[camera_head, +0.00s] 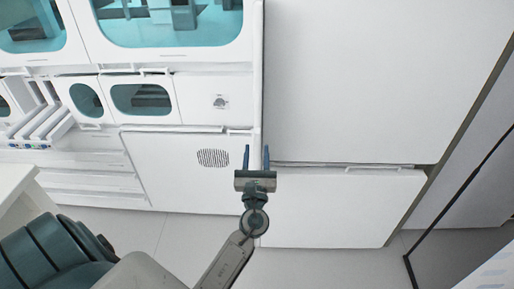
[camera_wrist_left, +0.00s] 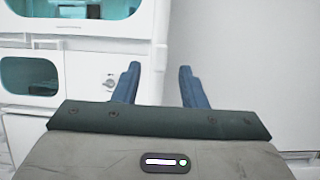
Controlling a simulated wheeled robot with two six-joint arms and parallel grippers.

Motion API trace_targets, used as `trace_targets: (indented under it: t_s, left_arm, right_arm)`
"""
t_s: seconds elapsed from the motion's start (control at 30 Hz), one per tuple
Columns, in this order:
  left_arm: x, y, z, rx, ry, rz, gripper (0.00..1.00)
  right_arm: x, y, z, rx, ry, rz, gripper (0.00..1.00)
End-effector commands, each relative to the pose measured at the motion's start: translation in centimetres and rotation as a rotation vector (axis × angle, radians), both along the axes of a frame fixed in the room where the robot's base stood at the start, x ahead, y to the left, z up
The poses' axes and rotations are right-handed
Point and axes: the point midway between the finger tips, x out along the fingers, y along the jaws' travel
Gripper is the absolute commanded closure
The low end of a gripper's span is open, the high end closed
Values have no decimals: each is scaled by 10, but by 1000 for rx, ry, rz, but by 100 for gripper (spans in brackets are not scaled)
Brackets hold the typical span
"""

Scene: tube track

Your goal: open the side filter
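A white lower panel (camera_head: 165,172) with a dark slatted vent (camera_head: 213,158) is on the machine front, left of my left gripper. Above it is a small white panel (camera_head: 195,98) with a round dark latch or mark (camera_head: 220,102); this also shows in the left wrist view (camera_wrist_left: 110,80). No label shows which panel is the side filter; both look shut. My left gripper (camera_head: 257,150) is open and empty, its two blue fingers apart, in front of the seam right of the vented panel. The fingers also show in the left wrist view (camera_wrist_left: 160,75). My right gripper is not in view.
A large plain white panel (camera_head: 350,80) stands to the right, with a lower white panel (camera_head: 335,208) beneath it. Teal windows (camera_head: 170,20) are at upper left. A white tabletop (camera_head: 15,190) is at left. Pale floor (camera_head: 300,265) is clear in front.

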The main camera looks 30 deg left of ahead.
Motion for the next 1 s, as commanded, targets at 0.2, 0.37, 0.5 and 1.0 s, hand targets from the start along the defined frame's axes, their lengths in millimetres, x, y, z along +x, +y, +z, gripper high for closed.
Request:
trace_targets:
  t_s: [0.2, 0.37, 0.5, 1.0]
  left_arm:
    - [-35, -21, -23, -4, 1, 1, 62]
    - [-49, -30, -27, -2, 1, 1, 62]
    - [-53, -32, -26, -1, 0, 0, 62]
    - [-52, -32, -27, -3, 2, -1, 62]
  right_arm:
    - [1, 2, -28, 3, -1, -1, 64]
    - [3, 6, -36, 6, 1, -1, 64]
    - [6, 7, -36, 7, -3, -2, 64]
    - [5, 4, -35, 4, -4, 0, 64]
